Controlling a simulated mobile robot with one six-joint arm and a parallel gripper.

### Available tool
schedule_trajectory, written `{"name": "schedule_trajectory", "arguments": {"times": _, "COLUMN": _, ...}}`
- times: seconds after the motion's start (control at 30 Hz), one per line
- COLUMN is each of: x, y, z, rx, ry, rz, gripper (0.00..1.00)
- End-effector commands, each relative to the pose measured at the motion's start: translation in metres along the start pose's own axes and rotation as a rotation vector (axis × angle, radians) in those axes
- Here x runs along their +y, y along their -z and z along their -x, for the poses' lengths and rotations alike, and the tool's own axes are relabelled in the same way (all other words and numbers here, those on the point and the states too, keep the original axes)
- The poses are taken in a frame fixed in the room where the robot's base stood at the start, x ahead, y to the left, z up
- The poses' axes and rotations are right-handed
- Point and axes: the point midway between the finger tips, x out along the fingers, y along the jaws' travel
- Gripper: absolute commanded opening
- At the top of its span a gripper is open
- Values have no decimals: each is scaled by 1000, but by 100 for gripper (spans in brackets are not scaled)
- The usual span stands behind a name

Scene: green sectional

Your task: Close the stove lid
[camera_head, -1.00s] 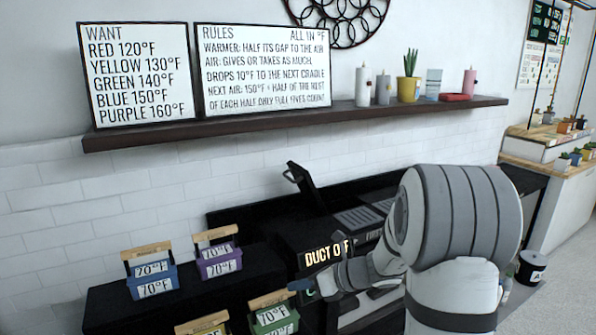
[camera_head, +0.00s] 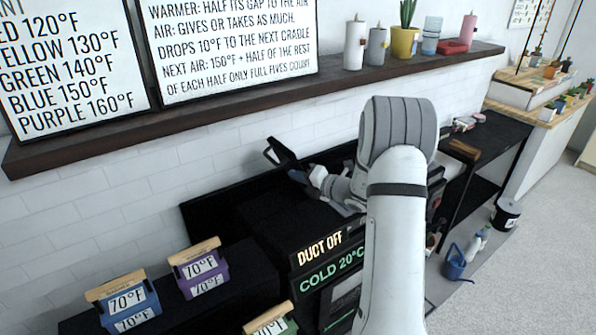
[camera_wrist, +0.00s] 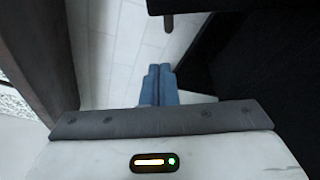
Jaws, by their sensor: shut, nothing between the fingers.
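The stove (camera_head: 268,218) is a black unit in the head view, with lit signs reading "DUCT OFF" and "COLD 20°C" on its front. Its black lid (camera_head: 284,153) stands raised and tilted at the back, near the wall. My gripper (camera_head: 314,177) is just right of the lid, above the stove top; I cannot tell whether it touches the lid. In the wrist view, the blue fingers (camera_wrist: 158,84) are together and empty, with white wall tiles behind them. My arm hides the right part of the stove.
A dark shelf (camera_head: 200,107) with signs, candles and a potted plant runs along the wall above. Blue (camera_head: 130,305) and purple (camera_head: 202,272) boxes marked 70°F stand at left, with a green one (camera_head: 272,325) in front. A dark table (camera_head: 490,150) stands at right.

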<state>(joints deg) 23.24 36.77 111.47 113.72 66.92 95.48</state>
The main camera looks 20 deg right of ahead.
Motion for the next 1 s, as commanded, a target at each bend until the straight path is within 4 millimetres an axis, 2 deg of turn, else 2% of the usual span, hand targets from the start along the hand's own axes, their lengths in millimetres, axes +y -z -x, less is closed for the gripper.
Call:
{"name": "schedule_trajectory", "arguments": {"times": 0.1, "x": 2, "y": 2, "z": -29, "rx": 6, "ry": -2, "rz": 1, "gripper": 0}}
{"name": "schedule_trajectory", "arguments": {"times": 0.3, "x": 3, "y": 3, "z": -71, "rx": 8, "ry": -2, "rz": 2, "gripper": 0}}
{"name": "schedule_trajectory", "arguments": {"times": 0.4, "x": 3, "y": -16, "z": -63, "rx": 1, "ry": 0, "rz": 4, "gripper": 0}}
{"name": "schedule_trajectory", "arguments": {"times": 0.6, "x": 3, "y": -32, "z": -57, "rx": 5, "ry": -2, "rz": 3, "gripper": 0}}
{"name": "schedule_trajectory", "arguments": {"times": 0.97, "x": 2, "y": -35, "z": -56, "rx": 6, "ry": -2, "rz": 3, "gripper": 0}}
{"name": "schedule_trajectory", "arguments": {"times": 1.0, "x": 4, "y": -30, "z": -60, "rx": 11, "ry": -4, "rz": 3, "gripper": 0}}
